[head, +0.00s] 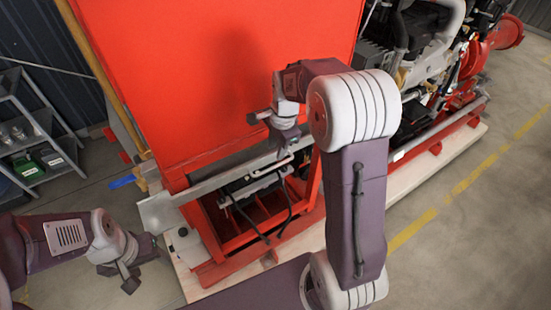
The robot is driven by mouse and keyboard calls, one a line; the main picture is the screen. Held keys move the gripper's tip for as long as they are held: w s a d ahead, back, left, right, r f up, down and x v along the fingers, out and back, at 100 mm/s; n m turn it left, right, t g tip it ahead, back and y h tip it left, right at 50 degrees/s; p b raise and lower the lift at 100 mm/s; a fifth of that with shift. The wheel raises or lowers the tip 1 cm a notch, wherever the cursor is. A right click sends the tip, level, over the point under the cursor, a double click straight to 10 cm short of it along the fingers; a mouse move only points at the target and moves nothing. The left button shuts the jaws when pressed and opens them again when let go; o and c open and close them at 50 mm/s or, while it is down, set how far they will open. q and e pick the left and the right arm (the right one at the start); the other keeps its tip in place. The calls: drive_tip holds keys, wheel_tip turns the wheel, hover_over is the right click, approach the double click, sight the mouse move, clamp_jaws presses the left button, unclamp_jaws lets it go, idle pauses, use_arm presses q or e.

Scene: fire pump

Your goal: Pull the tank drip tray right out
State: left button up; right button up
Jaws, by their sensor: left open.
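The grey metal drip tray (222,178) runs as a long shallow strip under the front of the red tank (215,75). Its left end sticks out past the tank's corner. A pale bar handle (272,165) shows at the front of the tray. My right gripper (274,128) points down in front of the tank, just above the handle. My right arm covers the tray's right end, and I cannot tell whether the fingers touch anything. My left gripper (130,272) is open and empty at the lower left, low over the floor and apart from the tray.
Below the tray, a red frame (230,235) holds a battery with black cables. It stands on a pale base board (425,170). The engine (430,50) is at the upper right. A shelf rack (35,135) stands at the left. Grey floor is free at the right.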

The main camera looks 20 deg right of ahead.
sight(275, 166)
drive_tip(key=f, duration=0.3)
drive_tip(key=w+f+p, duration=0.1)
drive_tip(key=f, duration=0.5)
drive_tip(key=shift+w, duration=0.3)
drive_tip(key=shift+d, duration=0.15)
drive_tip(key=shift+c, duration=1)
use_arm(q)
drive_tip(key=shift+d+r, duration=0.3)
drive_tip(key=shift+r, duration=0.45)
use_arm(e)
clamp_jaws()
